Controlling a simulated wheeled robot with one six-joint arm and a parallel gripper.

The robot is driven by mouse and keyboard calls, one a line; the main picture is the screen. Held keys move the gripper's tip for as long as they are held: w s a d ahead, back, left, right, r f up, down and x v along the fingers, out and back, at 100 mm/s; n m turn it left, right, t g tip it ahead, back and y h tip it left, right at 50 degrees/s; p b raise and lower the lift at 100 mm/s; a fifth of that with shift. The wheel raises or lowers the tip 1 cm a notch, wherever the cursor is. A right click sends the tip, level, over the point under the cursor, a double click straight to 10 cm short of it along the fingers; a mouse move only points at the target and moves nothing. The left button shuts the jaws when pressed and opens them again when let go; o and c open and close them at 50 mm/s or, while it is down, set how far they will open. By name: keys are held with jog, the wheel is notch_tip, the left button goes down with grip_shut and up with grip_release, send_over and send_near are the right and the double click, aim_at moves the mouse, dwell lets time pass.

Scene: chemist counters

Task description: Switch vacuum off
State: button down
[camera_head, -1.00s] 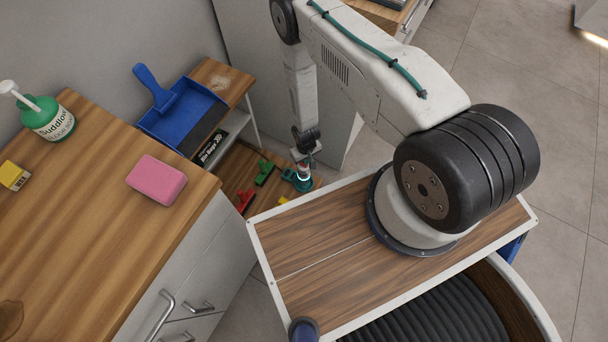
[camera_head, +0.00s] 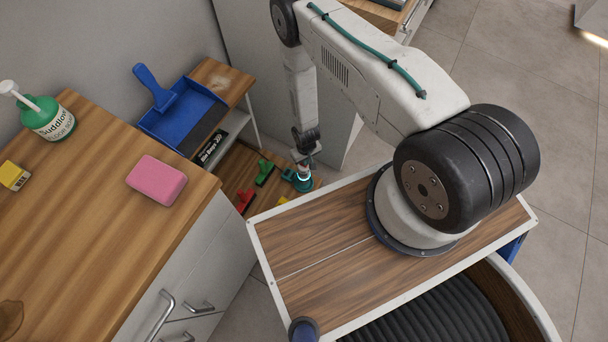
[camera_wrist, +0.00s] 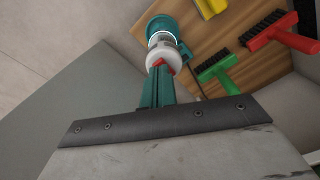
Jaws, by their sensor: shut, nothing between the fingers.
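The vacuum is a small teal and white device with a glowing ring (camera_head: 298,182), on the low wooden shelf beyond the counter. In the wrist view the vacuum (camera_wrist: 160,27) shows its teal top, lit ring and white collar. My gripper (camera_wrist: 163,66) is shut and empty, its teal fingers together with red at the tips. The fingertips overlap the lower edge of the white collar; I cannot tell whether they touch it. In the head view the end of my arm (camera_head: 305,160) is right above the vacuum and hides part of it.
Red (camera_wrist: 280,36), green (camera_wrist: 216,68) and yellow (camera_wrist: 210,7) brushes lie beside the vacuum. A blue dustpan (camera_head: 183,115) rests on the upper shelf. A pink sponge (camera_head: 157,180) and soap bottle (camera_head: 48,118) stand on the left counter. A cabinet side is close behind my arm.

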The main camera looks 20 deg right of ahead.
jog(key=shift+f, duration=0.6)
jog(key=shift+r, duration=3.5)
